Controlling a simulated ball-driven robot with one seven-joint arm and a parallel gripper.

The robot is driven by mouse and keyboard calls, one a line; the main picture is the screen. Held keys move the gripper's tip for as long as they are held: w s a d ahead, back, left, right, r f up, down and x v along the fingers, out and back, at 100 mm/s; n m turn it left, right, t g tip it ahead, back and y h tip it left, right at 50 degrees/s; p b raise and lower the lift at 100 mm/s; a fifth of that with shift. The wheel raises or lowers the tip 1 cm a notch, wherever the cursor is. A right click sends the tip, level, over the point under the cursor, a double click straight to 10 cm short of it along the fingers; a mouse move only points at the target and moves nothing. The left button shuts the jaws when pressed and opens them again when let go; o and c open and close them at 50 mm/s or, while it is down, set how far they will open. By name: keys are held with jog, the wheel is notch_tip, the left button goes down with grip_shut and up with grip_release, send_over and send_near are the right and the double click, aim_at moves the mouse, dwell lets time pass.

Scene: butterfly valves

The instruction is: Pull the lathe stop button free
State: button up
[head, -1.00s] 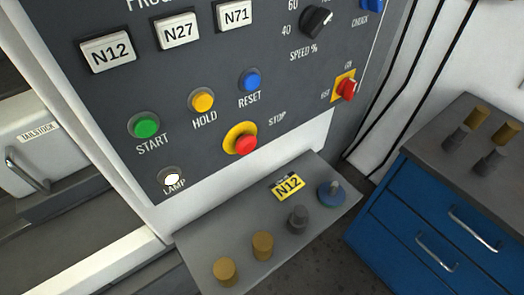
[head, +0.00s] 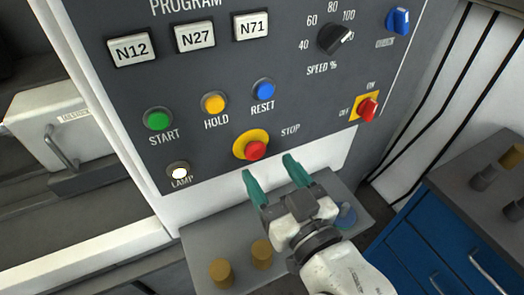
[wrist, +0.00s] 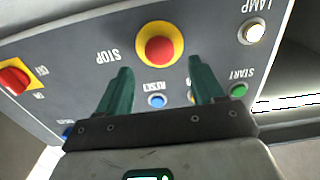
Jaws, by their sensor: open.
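The stop button is a red mushroom head (head: 255,151) on a yellow round backing (head: 245,142), low on the grey control panel (head: 330,110). It also shows in the wrist view (wrist: 159,48), upside down, beyond my fingertips and roughly between their lines. My gripper (head: 268,168) has green fingers spread wide and empty. It is just below and in front of the button, with the fingertips apart from it. The button is not hidden in either view.
Green start (head: 157,119), yellow hold (head: 214,103) and blue reset (head: 263,90) buttons sit above, with a lit lamp (head: 179,172) at lower left. A red switch (head: 368,108) is right. Brass cylinders (head: 222,271) stand on the shelf below. A blue cabinet (head: 440,240) is at right.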

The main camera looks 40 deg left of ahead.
aim_at(257, 153)
jog(key=shift+p+x, duration=0.45)
jog(key=shift+x, duration=1.75)
grip_shut()
